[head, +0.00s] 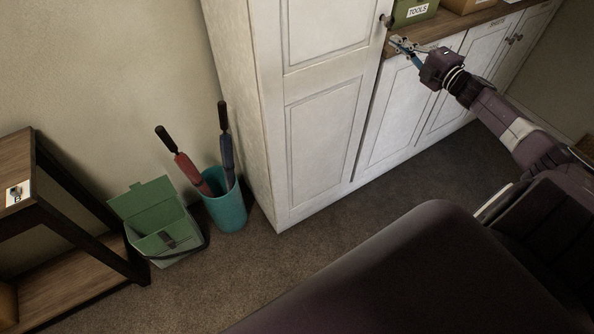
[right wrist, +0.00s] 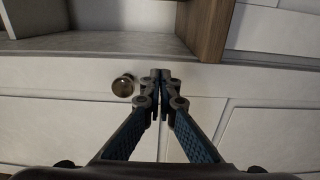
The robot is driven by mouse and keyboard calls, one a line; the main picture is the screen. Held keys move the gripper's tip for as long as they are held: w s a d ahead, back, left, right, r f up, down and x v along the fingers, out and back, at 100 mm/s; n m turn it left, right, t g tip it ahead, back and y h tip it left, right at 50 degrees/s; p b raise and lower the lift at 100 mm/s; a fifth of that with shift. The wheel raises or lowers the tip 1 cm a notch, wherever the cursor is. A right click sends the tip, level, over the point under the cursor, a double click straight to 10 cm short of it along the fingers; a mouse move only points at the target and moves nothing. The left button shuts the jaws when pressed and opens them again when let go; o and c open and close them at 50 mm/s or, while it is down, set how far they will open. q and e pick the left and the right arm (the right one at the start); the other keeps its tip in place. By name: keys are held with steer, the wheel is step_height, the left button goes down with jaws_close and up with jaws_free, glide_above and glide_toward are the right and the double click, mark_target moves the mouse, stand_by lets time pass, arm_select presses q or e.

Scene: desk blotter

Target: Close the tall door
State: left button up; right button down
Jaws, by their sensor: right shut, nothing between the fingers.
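The tall door (head: 325,135) is a white panelled door on the tall cabinet at the top middle of the head view. Its upper part is cut off, and I cannot tell how far it stands from its frame. Its dark round knob (head: 386,20) is near its right edge, and the knob also shows in the right wrist view (right wrist: 123,86). My right gripper (head: 397,42) is shut and empty just below the knob. In the right wrist view its fingertips (right wrist: 161,77) are right beside the knob, over the white front; contact is unclear. My left gripper is out of view.
Low white cabinets (head: 480,50) with a wooden top (head: 465,22) run to the right, carrying a green box (head: 414,12). A teal bin (head: 228,211) with umbrellas and an open green box (head: 155,205) stand left of the tall cabinet. A wooden shelf (head: 85,200) is farther left.

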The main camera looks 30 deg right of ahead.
steer(key=shift+s, duration=0.15)
stand_by(0.4)
steer(key=s, duration=1.1)
steer(key=shift+s, duration=0.35)
steer(key=shift+d, duration=0.15)
